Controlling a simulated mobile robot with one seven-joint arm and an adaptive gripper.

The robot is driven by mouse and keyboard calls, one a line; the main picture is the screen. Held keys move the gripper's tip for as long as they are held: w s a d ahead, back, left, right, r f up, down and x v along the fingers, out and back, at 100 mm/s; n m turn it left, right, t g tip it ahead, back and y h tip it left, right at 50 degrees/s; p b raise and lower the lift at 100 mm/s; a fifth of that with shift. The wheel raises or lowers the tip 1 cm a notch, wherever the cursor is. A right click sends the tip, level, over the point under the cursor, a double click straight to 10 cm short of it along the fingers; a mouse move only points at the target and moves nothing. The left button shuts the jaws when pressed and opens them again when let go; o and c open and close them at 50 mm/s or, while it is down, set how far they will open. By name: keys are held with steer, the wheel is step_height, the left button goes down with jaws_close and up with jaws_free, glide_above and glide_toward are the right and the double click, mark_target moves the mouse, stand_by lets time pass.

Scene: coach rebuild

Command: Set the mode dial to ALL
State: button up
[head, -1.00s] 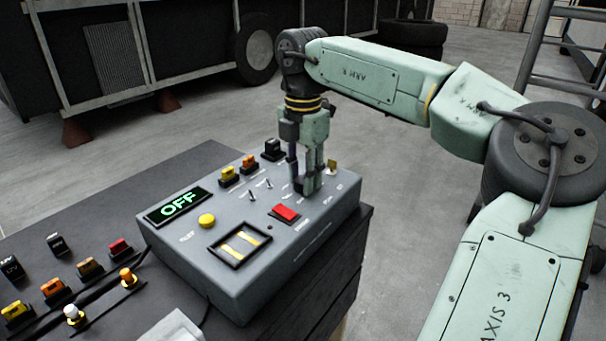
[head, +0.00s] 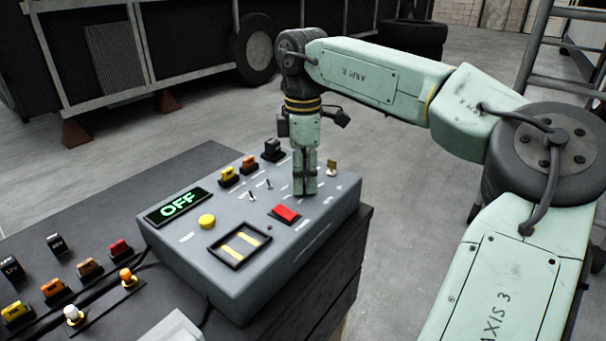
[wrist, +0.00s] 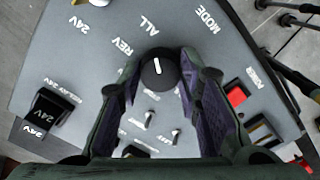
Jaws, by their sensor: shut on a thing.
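The mode dial (wrist: 166,83) is a round black knob with a white pointer line, on the grey control box (head: 190,262). My gripper (head: 305,190) points straight down over the box's right part; in the wrist view its fingers (wrist: 158,76) stand on either side of the dial, shut on it. The pointer line's upper end points roughly towards the ALL label (wrist: 148,25); REV (wrist: 123,46) lies to its left and MODE (wrist: 207,18) to its right. The display (head: 178,206) reads OFF in green. In the head view my fingers hide the dial.
A ladder (head: 540,60) stands at right. The floor behind the box is clear.

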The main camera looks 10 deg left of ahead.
stand_by(0.3)
steer(key=o, duration=1.1)
steer(key=shift+o, duration=0.2)
step_height(320, 180, up, 12)
